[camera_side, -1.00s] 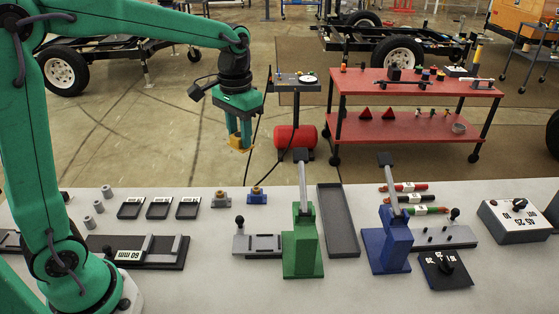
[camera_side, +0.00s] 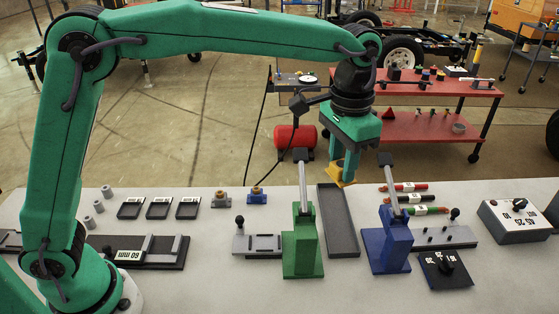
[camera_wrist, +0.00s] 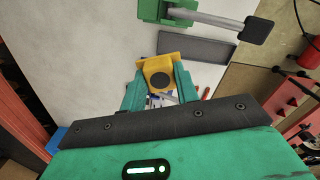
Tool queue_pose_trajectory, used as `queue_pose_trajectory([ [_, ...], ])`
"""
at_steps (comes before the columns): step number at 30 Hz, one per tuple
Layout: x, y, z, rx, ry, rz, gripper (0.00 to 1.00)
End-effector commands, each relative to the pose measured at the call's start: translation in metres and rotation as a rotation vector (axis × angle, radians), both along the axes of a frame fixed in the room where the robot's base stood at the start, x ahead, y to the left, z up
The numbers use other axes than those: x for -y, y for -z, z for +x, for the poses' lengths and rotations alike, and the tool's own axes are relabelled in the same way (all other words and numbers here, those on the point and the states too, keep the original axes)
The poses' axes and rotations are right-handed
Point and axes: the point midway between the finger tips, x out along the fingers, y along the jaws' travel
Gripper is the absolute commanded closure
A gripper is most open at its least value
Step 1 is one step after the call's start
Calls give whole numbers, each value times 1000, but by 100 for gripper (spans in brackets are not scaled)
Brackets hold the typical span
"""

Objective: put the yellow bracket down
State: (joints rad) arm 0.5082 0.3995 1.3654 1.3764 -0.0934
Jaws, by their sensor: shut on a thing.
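The yellow bracket (camera_side: 342,178) is held between the fingers of my gripper (camera_side: 347,170), in the air above the far end of the dark grey tray (camera_side: 338,240) in the side view. In the wrist view the bracket (camera_wrist: 159,76) shows as a yellow plate with a dark round spot, between the two green fingers of my gripper (camera_wrist: 160,88). The tray (camera_wrist: 200,49) lies beyond it in that view. The gap between the bracket and the table is hard to judge.
A green lever stand (camera_side: 302,245) is left of the tray and a blue lever stand (camera_side: 390,240) is right of it, both with raised levers. Red and green cylinders (camera_side: 410,187) lie at the right. Three small black trays (camera_side: 159,208) stand at the left.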

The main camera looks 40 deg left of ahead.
Motion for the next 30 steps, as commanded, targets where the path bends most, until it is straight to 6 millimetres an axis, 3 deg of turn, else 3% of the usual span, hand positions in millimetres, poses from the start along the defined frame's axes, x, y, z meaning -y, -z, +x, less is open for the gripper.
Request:
queue_pose_trajectory([
  [3,44,1,-10,0,70,0,100],
  [12,141,4,-51,1,225,0,100],
  [21,194,7,-86,1,316,-1,100],
  [30,226,12,-112,-1,374,1,100],
])
